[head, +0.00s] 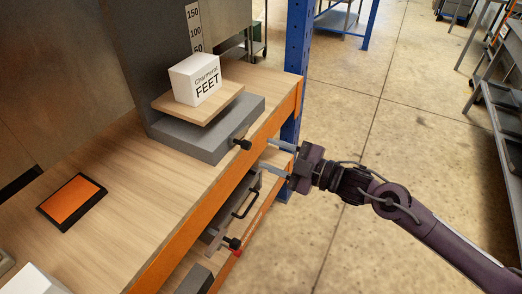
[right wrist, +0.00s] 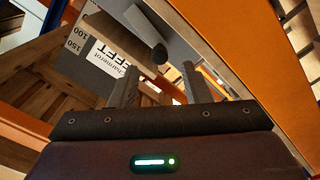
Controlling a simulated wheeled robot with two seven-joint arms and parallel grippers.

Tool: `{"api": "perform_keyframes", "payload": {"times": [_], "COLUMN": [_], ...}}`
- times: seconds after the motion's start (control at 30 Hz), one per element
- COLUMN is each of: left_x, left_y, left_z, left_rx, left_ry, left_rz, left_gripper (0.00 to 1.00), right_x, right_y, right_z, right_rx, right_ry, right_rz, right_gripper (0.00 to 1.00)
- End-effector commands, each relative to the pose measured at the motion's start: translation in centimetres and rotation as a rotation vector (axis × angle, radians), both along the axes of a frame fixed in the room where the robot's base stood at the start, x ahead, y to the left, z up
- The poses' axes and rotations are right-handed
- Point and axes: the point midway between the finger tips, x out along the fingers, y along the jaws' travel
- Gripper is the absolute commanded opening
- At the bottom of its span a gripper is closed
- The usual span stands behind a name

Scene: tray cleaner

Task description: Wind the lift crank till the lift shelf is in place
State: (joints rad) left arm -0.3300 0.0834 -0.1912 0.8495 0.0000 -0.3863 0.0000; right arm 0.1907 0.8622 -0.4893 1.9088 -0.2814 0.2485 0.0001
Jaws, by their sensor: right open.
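The lift has a grey base (head: 205,140) on the wooden bench, with the wooden lift shelf (head: 172,106) low above it. A white box (head: 196,79) marked "FEET" sits on the shelf. The black crank knob (head: 242,143) sticks out at the front right of the base. My right gripper (head: 266,154) is open and empty, just right of the knob and apart from it. In the right wrist view the dark knob (right wrist: 159,53) shows just beyond the fingers (right wrist: 160,70). The crank's arm cannot be made out. My left gripper is out of view.
A height scale (head: 195,25) stands behind the shelf. An orange pad (head: 72,202) lies on the bench. The orange bench edge (head: 185,237) runs below the crank. A black handle (head: 246,202) and a red-and-black knob (head: 233,243) sit lower down.

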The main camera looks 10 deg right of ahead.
Motion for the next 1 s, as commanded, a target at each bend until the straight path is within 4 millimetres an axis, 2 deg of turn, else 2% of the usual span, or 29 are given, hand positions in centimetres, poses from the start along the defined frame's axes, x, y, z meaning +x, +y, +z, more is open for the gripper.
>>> {"api": "perform_keyframes", "payload": {"times": [0.3,0.47,0.63,0.8,1.0], "left_x": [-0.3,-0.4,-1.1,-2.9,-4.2], "left_y": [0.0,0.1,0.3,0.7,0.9], "left_z": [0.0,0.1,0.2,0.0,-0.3], "left_rx": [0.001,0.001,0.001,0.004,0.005], "left_ry": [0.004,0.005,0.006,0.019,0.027], "left_rz": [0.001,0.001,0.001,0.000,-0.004], "left_gripper": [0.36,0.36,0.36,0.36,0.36], "right_x": [-0.3,-0.3,-0.7,-1.2,-1.8], "right_y": [-0.4,-0.1,0.0,-1.7,-3.9], "right_z": [0.1,0.5,1.9,2.8,2.7], "right_rx": [0.001,0.059,0.339,0.690,0.943], "right_ry": [-0.001,0.041,0.255,0.526,0.716], "right_rz": [0.000,0.005,0.022,0.050,0.075], "right_gripper": [0.43,0.22,0.00,0.00,0.00]}}
